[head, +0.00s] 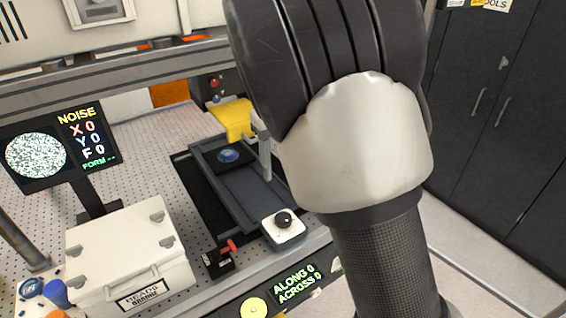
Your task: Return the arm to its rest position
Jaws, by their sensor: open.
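My arm (355,150) fills the upper middle and right of the head view, with a black ribbed part above a white collar and a dark textured sleeve below. I cannot make out my gripper or its fingertips in this view. The arm hides part of the bench behind it.
A dark slide stage (240,185) carries a small blue disc (228,156), near a yellow block (233,120) and a pale upright post (265,160). A white lidded case (130,245) stands at lower left, before a screen reading NOISE (60,148). Dark cabinets (500,120) stand at right.

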